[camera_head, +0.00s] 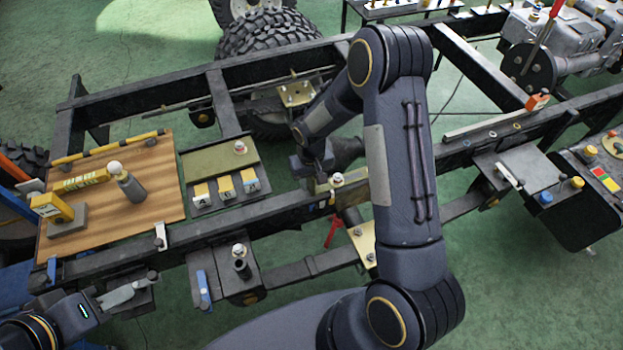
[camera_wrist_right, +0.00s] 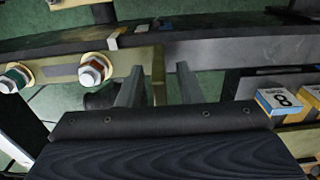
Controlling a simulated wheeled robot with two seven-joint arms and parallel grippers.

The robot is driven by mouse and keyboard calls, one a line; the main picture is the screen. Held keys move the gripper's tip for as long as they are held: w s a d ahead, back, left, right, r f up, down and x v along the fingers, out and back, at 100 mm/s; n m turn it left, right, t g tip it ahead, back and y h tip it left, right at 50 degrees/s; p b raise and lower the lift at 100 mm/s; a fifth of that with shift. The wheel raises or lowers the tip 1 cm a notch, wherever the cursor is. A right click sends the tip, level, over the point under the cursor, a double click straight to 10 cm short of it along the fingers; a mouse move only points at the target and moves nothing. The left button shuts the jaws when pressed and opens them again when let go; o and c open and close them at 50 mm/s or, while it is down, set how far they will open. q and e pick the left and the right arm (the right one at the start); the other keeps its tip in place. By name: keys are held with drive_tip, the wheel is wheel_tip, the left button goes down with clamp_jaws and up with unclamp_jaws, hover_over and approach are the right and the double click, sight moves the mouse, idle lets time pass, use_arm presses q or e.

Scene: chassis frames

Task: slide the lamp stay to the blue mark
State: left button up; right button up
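A brass strip with two bolts and an upright tab, apparently the lamp stay, lies along the dark rail in the right wrist view (camera_wrist_right: 158,72). In the head view its brass (camera_head: 323,187) shows beside a white-topped bolt. My right gripper (camera_wrist_right: 158,88) has its two fingers on either side of the tab, open, with gaps visible on both sides. In the head view my right gripper (camera_head: 318,178) is low at the rail, partly hidden by its own wrist. My left gripper (camera_head: 130,293) is at the lower left, away from the strip.
A wooden board (camera_head: 150,200) with yellow parts and a grey cylinder lies on the left of the frame. A green tray (camera_head: 215,160) with lettered blocks sits beside it. A control box (camera_head: 590,190) stands at right. My right arm covers part of the rail.

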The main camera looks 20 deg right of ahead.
clamp_jaws()
drive_tip(key=shift+a+f+b, duration=0.1)
drive_tip(key=shift+a+b, duration=0.2)
drive_tip(key=shift+a, duration=0.1)
drive_tip(key=a+b, duration=0.2)
drive_tip(key=a, duration=0.3)
drive_tip(key=shift+w, duration=0.2)
drive_tip(key=shift+a, duration=0.4)
drive_tip(key=shift+d, duration=0.1)
unclamp_jaws()
drive_tip(key=shift+r, duration=0.2)
